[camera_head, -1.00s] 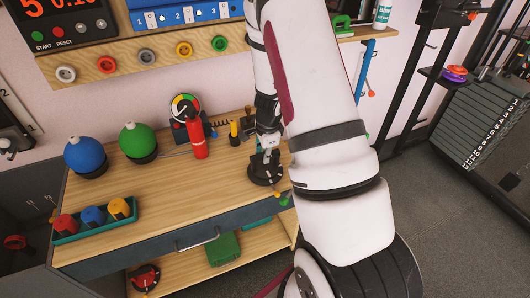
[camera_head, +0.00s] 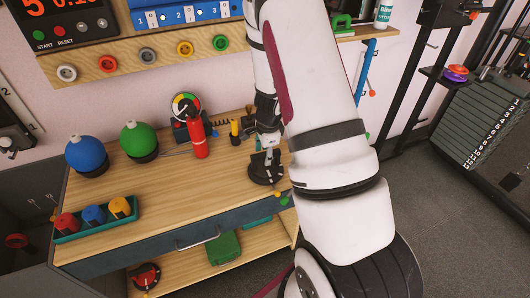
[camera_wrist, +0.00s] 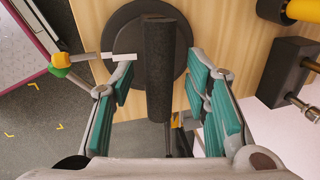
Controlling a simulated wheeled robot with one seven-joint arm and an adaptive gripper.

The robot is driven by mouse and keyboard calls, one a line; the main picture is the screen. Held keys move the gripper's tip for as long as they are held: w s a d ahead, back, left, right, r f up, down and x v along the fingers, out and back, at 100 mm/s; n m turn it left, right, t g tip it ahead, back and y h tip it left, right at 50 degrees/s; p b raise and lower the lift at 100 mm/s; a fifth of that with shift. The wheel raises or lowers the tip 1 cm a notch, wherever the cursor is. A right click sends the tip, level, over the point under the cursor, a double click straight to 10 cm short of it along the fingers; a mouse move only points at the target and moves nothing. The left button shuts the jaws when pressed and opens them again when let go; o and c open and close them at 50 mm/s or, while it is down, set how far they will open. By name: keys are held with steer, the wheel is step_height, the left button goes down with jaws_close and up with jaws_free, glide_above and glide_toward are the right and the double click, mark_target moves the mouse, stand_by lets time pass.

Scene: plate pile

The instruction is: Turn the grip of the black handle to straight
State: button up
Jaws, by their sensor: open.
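The black handle has an upright-looking dark grip (camera_wrist: 160,70) on a round black base (camera_wrist: 122,38) in the wrist view. In the head view the round base (camera_head: 264,172) stands on the right end of the wooden bench top. My gripper (camera_wrist: 165,85) is open, with teal pads on both sides of the grip. A gap shows on each side, wider on the left. A short light bar (camera_wrist: 120,56) sticks out left from the base. In the head view my gripper (camera_head: 266,150) is above the base, small and partly hidden by my arm.
Blue (camera_head: 86,155) and green (camera_head: 138,140) balls sit further left. A dark block with metal pegs (camera_wrist: 288,72) lies close on the right in the wrist view.

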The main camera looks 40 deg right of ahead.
mark_target(267, 172)
step_height(267, 172, up, 12)
steer(key=s, duration=0.2)
steer(key=shift+a+f, duration=0.15)
steer(key=shift+a, duration=0.25)
steer(key=shift+s, duration=0.1)
steer(key=s+a+r+n+y+p, duration=0.1)
steer(key=s+a+r+n+p, duration=0.15)
steer(key=a+r, duration=0.3)
steer(key=s+a+r+n+t+y+p, duration=0.1)
steer(key=s+a+r+n, duration=0.25)
steer(key=r, duration=0.35)
steer(key=s+a+r+n+y+p, duration=0.1)
steer(key=s+a+r+n+p, duration=0.1)
steer(key=a+r+n, duration=0.3)
steer(key=s+a+r+n+h+p, duration=0.1)
steer(key=s+a+r+n+p, duration=0.1)
steer(key=s+r+n, duration=0.3)
steer(key=s+a+r+n+t+h+p, duration=0.1)
steer(key=s+a+r+n+p, duration=0.2)
steer(key=s, duration=1)
step_height(267, 172, up, 6)
steer(key=a+n, duration=0.1)
steer(key=n, duration=0.2)
steer(key=shift+s+a+f, duration=0.2)
steer(key=shift+s+f, duration=0.05)
steer(key=shift+s, duration=0.1)
